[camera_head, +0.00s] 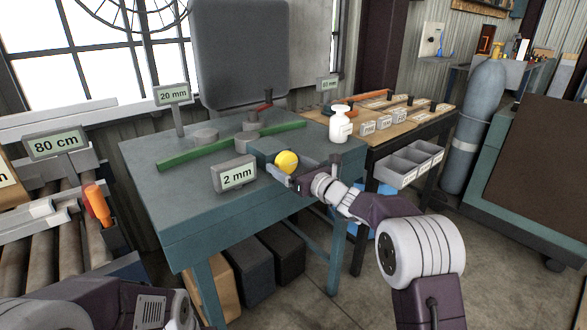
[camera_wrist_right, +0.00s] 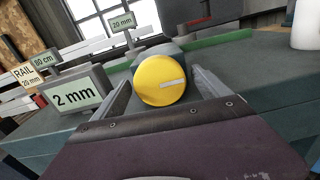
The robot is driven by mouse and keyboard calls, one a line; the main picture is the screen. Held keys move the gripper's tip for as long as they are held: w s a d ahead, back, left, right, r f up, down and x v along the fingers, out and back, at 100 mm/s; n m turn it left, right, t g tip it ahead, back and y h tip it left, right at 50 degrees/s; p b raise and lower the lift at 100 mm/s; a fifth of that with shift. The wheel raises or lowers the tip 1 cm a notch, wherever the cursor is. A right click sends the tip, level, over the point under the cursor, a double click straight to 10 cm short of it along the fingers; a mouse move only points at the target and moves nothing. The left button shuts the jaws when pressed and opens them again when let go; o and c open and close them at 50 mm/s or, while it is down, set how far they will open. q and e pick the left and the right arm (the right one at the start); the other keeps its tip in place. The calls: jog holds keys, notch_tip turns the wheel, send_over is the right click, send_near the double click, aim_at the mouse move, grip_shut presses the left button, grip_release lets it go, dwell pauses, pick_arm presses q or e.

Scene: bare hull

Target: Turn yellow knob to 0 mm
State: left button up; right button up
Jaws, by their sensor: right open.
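The yellow knob (camera_head: 287,162) is at the front edge of a teal workbench (camera_head: 170,205), facing me. In the right wrist view the knob (camera_wrist_right: 161,81) is a round yellow disc with a pale mark pointing to the right. A display beside it (camera_head: 235,174) reads "2 mm", also readable in the wrist view (camera_wrist_right: 74,95). My right gripper (camera_head: 290,176) is open, with its two fingers (camera_wrist_right: 161,92) on either side of the knob. I cannot tell whether they touch it. My left arm shows at the bottom left, but its gripper is not visible.
A green bar (camera_head: 195,153) lies across the bench, and a "20 mm" display (camera_head: 173,95) stands behind it. A white bottle (camera_head: 341,123) stands right of the knob. Rollers with an "80 cm" display (camera_head: 57,143) are at left. Grey bins (camera_head: 410,165) hang at right.

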jog(key=v, duration=0.8)
jog(key=shift+s+d, duration=0.2)
jog(key=shift+s, duration=0.05)
